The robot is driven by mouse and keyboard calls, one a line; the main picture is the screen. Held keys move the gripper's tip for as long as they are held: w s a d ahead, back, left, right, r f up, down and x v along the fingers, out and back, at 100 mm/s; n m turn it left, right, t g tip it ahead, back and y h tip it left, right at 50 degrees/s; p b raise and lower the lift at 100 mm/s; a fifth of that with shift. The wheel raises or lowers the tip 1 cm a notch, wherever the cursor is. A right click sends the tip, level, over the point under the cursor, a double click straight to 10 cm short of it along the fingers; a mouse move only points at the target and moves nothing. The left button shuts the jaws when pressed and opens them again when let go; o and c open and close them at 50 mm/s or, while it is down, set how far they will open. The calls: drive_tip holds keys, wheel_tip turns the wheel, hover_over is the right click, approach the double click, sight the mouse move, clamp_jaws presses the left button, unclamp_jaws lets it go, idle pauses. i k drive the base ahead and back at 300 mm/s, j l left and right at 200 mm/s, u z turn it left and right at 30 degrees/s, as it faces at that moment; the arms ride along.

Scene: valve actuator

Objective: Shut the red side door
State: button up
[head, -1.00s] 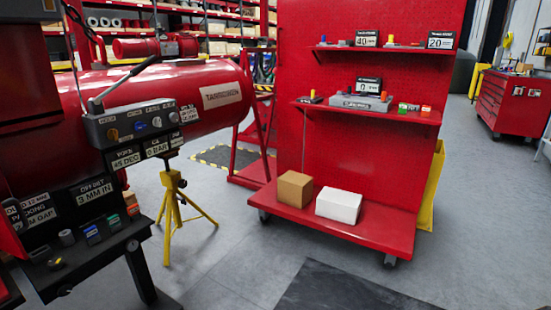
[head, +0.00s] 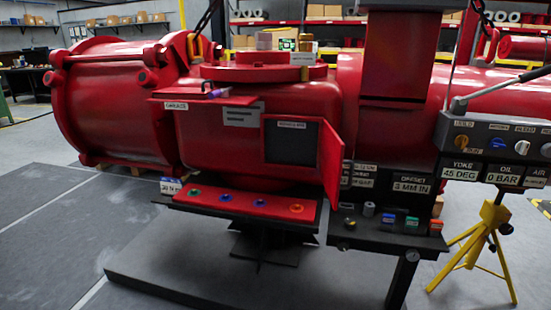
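The red side door (head: 331,165) stands swung open on the right edge of a dark square opening (head: 291,142) in the side of the red valve actuator (head: 215,145). The door sticks out towards me, and the opening beside it is uncovered. A small label sits at the top of the opening. My gripper is not in view.
A red shelf with coloured rings (head: 245,204) juts out below the opening. A dark bench (head: 385,235) with small blocks stands right of the door. A control panel (head: 495,148) and a yellow tripod (head: 478,245) are further right. Floor at the left is clear.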

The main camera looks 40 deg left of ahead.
sight(332, 147)
drive_tip(key=i+l+u, duration=0.2)
drive_tip(key=u, duration=0.25)
drive_tip(key=i+l+u, duration=0.25)
drive_tip(key=u, duration=0.2)
drive_tip(key=i+l+u, duration=0.15)
drive_tip(key=l+u, duration=0.3)
drive_tip(key=i+l+u, duration=0.1)
drive_tip(key=l+u, duration=0.15)
drive_tip(key=u, duration=0.2)
drive_tip(key=l+u, duration=0.15)
drive_tip(key=l, duration=0.25)
drive_tip(key=k+l+u, duration=0.2)
drive_tip(key=l, duration=0.15)
drive_tip(key=l+u, duration=0.15)
drive_tip(key=l, duration=0.2)
drive_tip(key=k, duration=0.35)
